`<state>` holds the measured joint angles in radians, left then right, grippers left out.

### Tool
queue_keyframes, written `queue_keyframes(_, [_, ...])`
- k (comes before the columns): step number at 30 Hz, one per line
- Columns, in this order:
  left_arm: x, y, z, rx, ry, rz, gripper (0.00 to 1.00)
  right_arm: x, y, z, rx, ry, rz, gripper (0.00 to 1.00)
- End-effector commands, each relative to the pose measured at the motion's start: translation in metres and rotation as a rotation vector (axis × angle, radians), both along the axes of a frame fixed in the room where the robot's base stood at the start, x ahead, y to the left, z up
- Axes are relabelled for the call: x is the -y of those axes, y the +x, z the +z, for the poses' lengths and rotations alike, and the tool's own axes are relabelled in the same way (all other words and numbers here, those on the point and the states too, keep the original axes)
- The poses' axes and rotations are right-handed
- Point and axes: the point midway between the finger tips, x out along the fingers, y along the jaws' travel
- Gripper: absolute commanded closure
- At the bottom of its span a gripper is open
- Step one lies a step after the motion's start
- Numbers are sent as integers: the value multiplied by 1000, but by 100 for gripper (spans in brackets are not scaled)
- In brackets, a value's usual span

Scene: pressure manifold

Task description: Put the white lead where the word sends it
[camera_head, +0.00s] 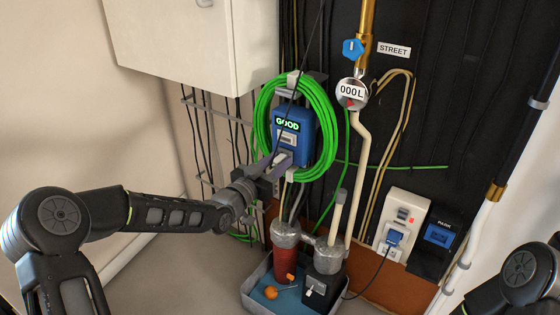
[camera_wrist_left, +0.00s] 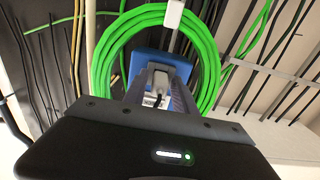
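My left gripper (camera_head: 282,160) is at the lower front of a blue box (camera_head: 304,128) whose green display reads GOOD. Its fingers (camera_wrist_left: 158,92) lie on both sides of a small white plug with a dark cord, which looks like the white lead's end (camera_wrist_left: 157,82). The plug also shows pale between the fingers in the head view. The fingers look closed on it. The plug is in front of the blue box, and I cannot tell whether it is seated in it. My right gripper is out of view; only part of that arm shows at the lower right.
A green hose coil (camera_head: 262,115) hangs around the box. A gauge reading 000L (camera_head: 351,93) and a STREET label (camera_head: 394,49) are above right. A white outlet panel (camera_head: 402,212) and a dark blue unit (camera_head: 438,235) stand right. A tray (camera_head: 258,301) holds canisters below.

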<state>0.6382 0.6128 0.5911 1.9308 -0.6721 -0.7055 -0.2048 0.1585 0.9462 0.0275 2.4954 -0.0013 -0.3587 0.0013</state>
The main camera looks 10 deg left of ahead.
Motion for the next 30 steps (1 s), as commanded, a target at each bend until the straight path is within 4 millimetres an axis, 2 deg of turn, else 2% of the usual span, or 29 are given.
queue_keyframes(2, [0, 0, 0, 0, 0, 0, 75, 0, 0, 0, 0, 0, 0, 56])
queue_keyframes(11, [0, 0, 0, 0, 0, 0, 99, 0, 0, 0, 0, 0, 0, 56])
queue_keyframes(30, [0, 0, 0, 0, 0, 0, 100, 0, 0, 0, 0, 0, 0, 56])
